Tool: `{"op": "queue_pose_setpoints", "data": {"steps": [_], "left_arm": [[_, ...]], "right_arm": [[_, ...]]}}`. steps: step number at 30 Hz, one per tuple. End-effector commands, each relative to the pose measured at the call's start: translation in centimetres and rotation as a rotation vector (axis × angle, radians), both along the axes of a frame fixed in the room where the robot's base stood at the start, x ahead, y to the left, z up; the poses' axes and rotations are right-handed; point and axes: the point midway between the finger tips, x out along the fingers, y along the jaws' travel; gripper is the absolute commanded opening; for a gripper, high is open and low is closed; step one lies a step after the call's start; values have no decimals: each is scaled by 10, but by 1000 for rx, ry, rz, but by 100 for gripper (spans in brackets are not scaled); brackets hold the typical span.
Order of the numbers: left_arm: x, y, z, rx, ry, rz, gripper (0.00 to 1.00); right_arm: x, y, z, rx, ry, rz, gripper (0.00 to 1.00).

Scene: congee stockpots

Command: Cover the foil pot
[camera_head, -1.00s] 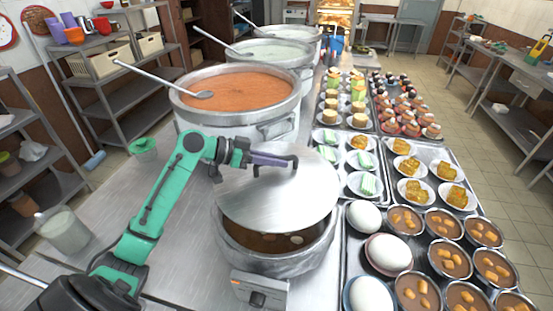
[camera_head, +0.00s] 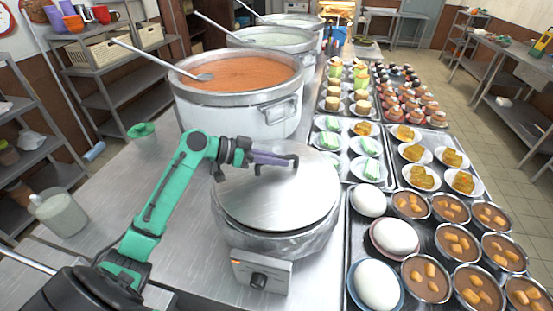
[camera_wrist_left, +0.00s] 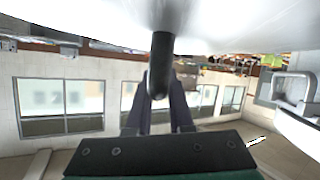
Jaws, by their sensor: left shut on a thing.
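The foil pot (camera_head: 310,243) stands on the steel counter, with a dial box on its front. A round silver lid (camera_head: 275,200) lies over its mouth, nearly flat. The pot's inside is hidden. My left gripper (camera_head: 276,159) is shut on the lid's dark handle at the back of the lid, as seen in the head view. In the left wrist view the dark handle (camera_wrist_left: 160,65) runs between the fingers, with the pale lid surface beyond. My right gripper is not in view.
A large pot of orange congee (camera_head: 240,73) with a ladle stands behind, with more stockpots beyond. Trays at right hold white eggs (camera_head: 395,236), bowls of brown soup (camera_head: 459,245) and small plates. A white container (camera_head: 60,214) stands at left.

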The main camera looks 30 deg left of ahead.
Motion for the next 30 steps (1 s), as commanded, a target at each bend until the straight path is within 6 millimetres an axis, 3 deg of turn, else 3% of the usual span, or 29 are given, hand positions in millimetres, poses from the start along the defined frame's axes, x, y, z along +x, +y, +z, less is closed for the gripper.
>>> {"op": "queue_pose_setpoints", "data": {"steps": [13,30], "left_arm": [[0,1,3,-1,-3,1,0],[0,1,-8,-1,-3,1,0]], "right_arm": [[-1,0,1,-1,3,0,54],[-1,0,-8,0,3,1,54]]}}
